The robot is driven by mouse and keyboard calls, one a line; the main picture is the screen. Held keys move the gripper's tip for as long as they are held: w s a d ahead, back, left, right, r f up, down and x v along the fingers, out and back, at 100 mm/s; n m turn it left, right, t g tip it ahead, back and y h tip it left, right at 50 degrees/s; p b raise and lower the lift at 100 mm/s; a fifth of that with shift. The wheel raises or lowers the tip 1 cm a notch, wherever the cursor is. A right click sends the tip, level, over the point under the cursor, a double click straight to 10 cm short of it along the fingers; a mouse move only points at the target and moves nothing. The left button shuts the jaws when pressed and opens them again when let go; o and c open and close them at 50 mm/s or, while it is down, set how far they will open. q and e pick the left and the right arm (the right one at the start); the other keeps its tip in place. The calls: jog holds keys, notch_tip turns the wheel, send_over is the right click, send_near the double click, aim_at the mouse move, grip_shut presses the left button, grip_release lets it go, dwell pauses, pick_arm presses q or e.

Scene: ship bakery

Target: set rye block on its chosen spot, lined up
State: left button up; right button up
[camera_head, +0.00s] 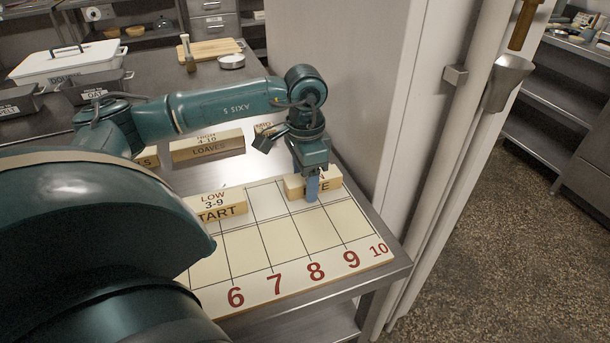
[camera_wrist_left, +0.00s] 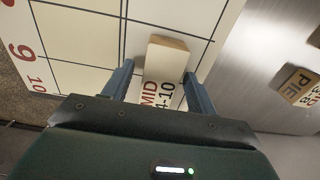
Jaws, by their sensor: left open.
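A pale wooden block (camera_head: 329,182) stands at the far edge of the numbered board (camera_head: 204,275), towards the columns marked 9 and 10. Its front label is partly hidden by a finger and ends in E, so I cannot confirm that it reads rye. My left gripper (camera_head: 312,188) points down over it. In the left wrist view the block (camera_wrist_left: 168,56) lies between the open fingers (camera_wrist_left: 157,76), and part of its lettering reads MID 4-10. A gap shows beside at least one finger. My right gripper is not in view.
A START block (camera_head: 222,207) stands left on the board, and a LOAVES block (camera_head: 207,148) is behind it. A PIE block (camera_wrist_left: 298,86) shows in the left wrist view. White post and pipes (camera_head: 440,150) stand close at right. The near squares before 7 to 10 are clear.

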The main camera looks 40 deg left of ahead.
pick_arm(q)
notch_tip(320, 180, up, 12)
jog(key=shift+r+p, duration=0.2)
jog(key=shift+p, duration=0.15)
dwell(0.6)
